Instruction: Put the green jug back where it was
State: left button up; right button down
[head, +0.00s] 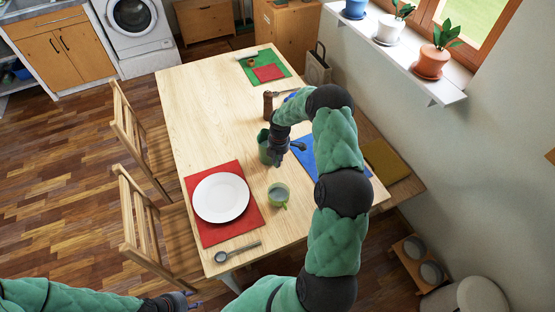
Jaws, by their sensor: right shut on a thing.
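The green jug (264,148) is at the middle of the wooden table, upright as far as I can see. My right gripper (270,156) is shut on it from the right side, and the gripper and wrist hide part of it. I cannot tell whether the jug's base touches the table. My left gripper (191,299) is at the bottom edge, off the table's near end, empty, with its two fingertips apart.
A green mug (279,194) stands nearer on the wooden table (205,112). A white plate (221,198) lies on a red mat (212,234). A blue mat (304,158) lies partly under my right arm. A brown pepper mill (267,104) stands behind the jug.

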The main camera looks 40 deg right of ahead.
jog(key=shift+d, duration=0.1)
jog(key=c, duration=1.2)
grip_release()
jog(key=shift+r, duration=0.15)
jog(key=r, duration=1.2)
jog(key=shift+s+d+p, duration=0.15)
jog(key=shift+s+p, duration=0.05)
jog(key=shift+p, duration=0.2)
jog(key=shift+f, duration=0.1)
